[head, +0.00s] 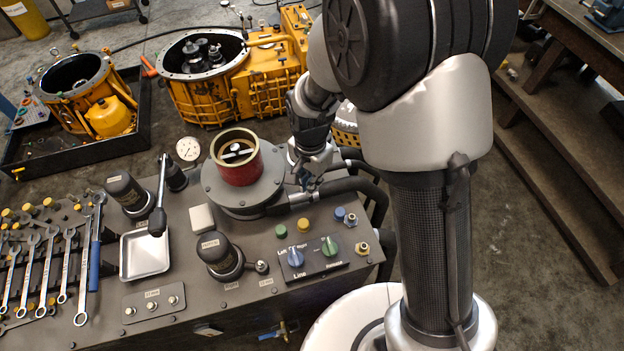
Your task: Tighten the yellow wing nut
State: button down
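A small yellow fitting (361,247) that looks like a wing nut sits at the right end of the grey workbench top (185,215), beside the control panel. Its wings are too small to make out clearly. My gripper (311,184) points down just right of the red cylinder (238,160), above and left of the yellow fitting and apart from it. The fingers are small and dark against hoses and metal parts, so I cannot tell whether they are open or shut. I see nothing clearly held.
A blue fitting (351,219) is close behind the yellow one. The control panel (308,258) has blue and green knobs. Black hoses (345,187) run near my gripper. A metal tray (145,254) and several wrenches (50,262) lie to the left. Orange housings (205,85) stand behind.

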jog(key=m, duration=0.4)
jog(key=m+p, duration=0.1)
jog(key=m, duration=0.1)
jog(key=shift+w+a, duration=0.2)
jog(key=shift+w, duration=0.15)
jog(key=shift+m, duration=0.4)
jog(key=c, duration=1.8)
grip_release()
notch_tip(320, 180, up, 12)
